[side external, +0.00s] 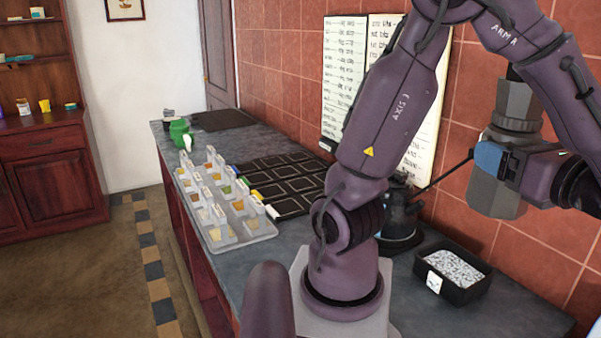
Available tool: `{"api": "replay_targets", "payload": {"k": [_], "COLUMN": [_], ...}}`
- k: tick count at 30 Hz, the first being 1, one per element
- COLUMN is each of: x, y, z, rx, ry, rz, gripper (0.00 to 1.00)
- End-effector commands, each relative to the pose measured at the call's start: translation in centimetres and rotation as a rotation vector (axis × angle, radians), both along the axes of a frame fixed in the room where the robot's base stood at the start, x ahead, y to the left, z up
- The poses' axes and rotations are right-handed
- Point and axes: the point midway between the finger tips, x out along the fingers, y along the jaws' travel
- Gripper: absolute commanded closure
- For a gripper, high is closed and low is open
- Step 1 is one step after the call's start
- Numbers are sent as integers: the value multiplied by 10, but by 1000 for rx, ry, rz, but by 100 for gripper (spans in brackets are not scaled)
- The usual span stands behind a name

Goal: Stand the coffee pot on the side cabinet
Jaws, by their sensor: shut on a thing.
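A grey faceted coffee pot (495,198) is at the right, upright or nearly so, in front of the tiled wall. My gripper (490,158) is shut on it around its middle, with a blue part at the fingers. The pot appears held above the counter; my gripper and wrist hide part of its middle. A thin black rod shows to its left, and I cannot tell what it belongs to. A red-brown wooden cabinet (55,172) with shelves above stands at the far left, well away from the pot. Small items stand on its ledge.
A grey counter (430,315) runs along the wall. It holds a black box (455,275) of speckled white material, a dark kettle-like vessel (402,212) partly behind my arm, a tray of small containers (250,230), black gridded trays (290,178) and a green mug (181,132).

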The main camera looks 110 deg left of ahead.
Motion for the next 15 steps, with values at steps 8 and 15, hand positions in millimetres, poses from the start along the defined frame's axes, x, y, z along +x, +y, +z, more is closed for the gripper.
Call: {"api": "replay_targets", "payload": {"k": [8, 15], "x": [0, 0], "y": [0, 0], "z": [-33, -84], "rx": [4, 6], "ry": [5, 10], "rz": [2, 2], "gripper": [51, 51]}}
